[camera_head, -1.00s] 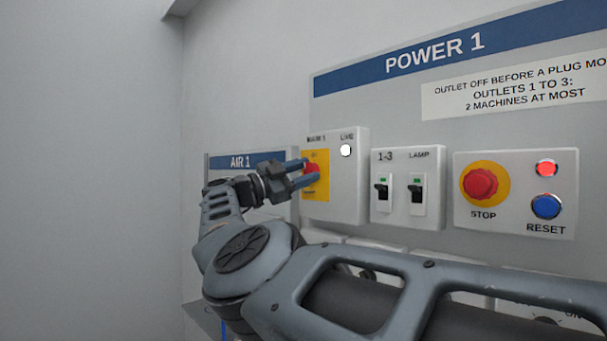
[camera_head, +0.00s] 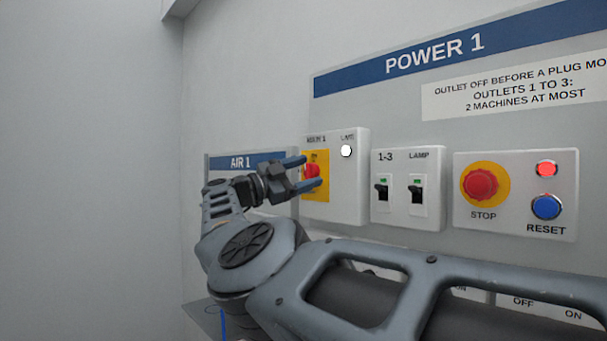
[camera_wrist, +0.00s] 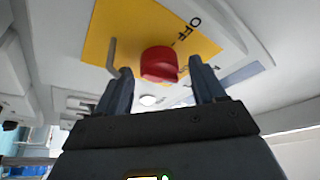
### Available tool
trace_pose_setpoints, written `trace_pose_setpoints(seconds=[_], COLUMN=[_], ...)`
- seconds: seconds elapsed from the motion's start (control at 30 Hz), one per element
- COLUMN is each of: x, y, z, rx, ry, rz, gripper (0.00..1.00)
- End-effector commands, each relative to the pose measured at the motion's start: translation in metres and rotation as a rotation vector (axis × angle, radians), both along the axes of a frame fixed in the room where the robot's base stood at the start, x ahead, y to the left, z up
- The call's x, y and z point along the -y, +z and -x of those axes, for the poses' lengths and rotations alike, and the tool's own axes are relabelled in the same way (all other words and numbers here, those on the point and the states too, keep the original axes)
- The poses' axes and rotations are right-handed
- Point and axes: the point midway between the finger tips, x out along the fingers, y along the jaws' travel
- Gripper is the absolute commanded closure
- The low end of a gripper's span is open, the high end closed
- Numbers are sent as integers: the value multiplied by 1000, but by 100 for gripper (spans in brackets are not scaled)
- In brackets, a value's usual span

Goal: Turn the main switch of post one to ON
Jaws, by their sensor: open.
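The main switch (camera_head: 311,171) is a red knob on a yellow plate (camera_head: 322,193), on the white box at the left of the POWER 1 panel. The knob also shows in the wrist view (camera_wrist: 160,63), beside the word OFF. A bent grey bar (camera_wrist: 113,58) stands out beside it. My gripper (camera_head: 308,173) is open and empty in front of the knob. In the wrist view its fingertips lie to either side of the knob, with gaps. I cannot tell how deep they reach. Part of the plate is hidden behind the fingers in the head view.
The LIVE lamp (camera_head: 346,151) on the same box looks white. To the right are two small switches (camera_head: 398,190), a red STOP button (camera_head: 481,184), a lit red lamp (camera_head: 546,169) and a blue RESET button (camera_head: 546,207). The AIR 1 sign (camera_head: 245,162) is behind my arm.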

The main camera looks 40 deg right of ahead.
Motion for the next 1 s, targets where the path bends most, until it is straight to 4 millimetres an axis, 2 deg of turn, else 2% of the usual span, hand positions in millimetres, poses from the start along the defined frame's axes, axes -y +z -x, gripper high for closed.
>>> trace_pose_setpoints(seconds=[0.17,0.27,0.5,1.0], x=[-2,-11,-53,-73], y=[-1,-3,-16,-21], z=[-1,-3,-14,-18], rx=[0,-1,-3,-1], ry=[1,2,4,0], rz=[1,1,2,0], gripper=[31,31,31,31])
